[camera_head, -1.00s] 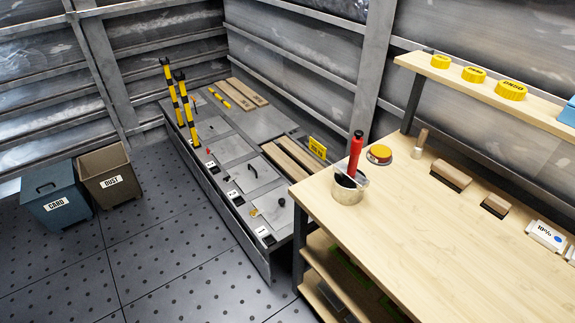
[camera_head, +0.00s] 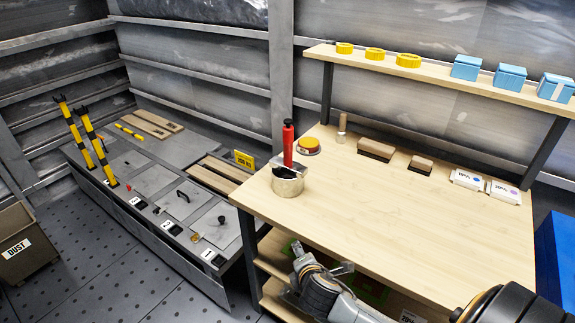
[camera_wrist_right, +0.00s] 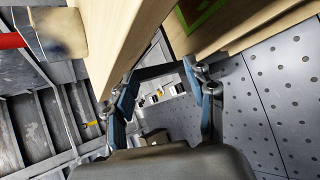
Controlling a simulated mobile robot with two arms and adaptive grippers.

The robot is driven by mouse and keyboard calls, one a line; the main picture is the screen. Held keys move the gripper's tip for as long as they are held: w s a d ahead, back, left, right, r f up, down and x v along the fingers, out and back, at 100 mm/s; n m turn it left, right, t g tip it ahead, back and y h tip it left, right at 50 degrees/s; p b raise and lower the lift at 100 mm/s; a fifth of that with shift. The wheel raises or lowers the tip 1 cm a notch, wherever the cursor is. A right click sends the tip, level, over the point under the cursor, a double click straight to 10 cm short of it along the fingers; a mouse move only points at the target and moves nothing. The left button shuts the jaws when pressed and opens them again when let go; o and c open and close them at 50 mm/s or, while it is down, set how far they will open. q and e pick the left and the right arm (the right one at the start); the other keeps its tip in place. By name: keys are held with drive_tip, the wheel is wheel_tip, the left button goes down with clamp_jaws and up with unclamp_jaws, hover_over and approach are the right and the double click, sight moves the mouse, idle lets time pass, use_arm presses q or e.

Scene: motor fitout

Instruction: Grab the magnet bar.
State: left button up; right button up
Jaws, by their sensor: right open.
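A red bar with a black top (camera_head: 288,144) stands upright in a tan cup (camera_head: 288,186) at the left front corner of the workbench. It may be the magnet bar; I see no label on it. A flat metal tool beside it leans in the same cup. My right gripper (camera_head: 323,260) is open and empty, low at the bench's front edge, below and right of the cup. In the right wrist view the open fingers (camera_wrist_right: 161,72) have nothing between them; the red bar (camera_wrist_right: 12,41) and cup (camera_wrist_right: 62,34) show at the upper left. My left gripper is not in view.
The workbench (camera_head: 400,225) has a clear middle. A red and yellow button (camera_head: 308,146), brushes (camera_head: 376,150) and white boxes (camera_head: 484,186) line its back. A shelf above holds yellow rings (camera_head: 375,54) and blue boxes (camera_head: 509,77). A low metal unit (camera_head: 150,180) stands to the left.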

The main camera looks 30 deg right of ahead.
wheel_tip(320, 180, up, 7)
drive_tip(key=n+t, duration=0.2)
drive_tip(key=n+t+h, duration=0.2)
drive_tip(key=n+t, duration=0.3)
drive_tip(key=n, duration=0.6)
approach(289, 152)
drive_tip(key=shift+n, duration=0.5)
drive_tip(key=x, duration=0.5)
drive_tip(key=shift+w+r, duration=0.2)
drive_tip(key=shift+w, duration=0.15)
drive_tip(key=shift+f+x, duration=0.15)
drive_tip(key=shift+x, duration=1.35)
drive_tip(key=shift+f+x, duration=0.15)
drive_tip(key=shift+x, duration=1.35)
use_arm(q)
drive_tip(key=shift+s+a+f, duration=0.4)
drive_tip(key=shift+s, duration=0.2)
use_arm(e)
drive_tip(key=shift+d, duration=0.1)
drive_tip(key=shift+s, duration=0.1)
drive_tip(key=shift+r, duration=0.15)
clamp_jaws()
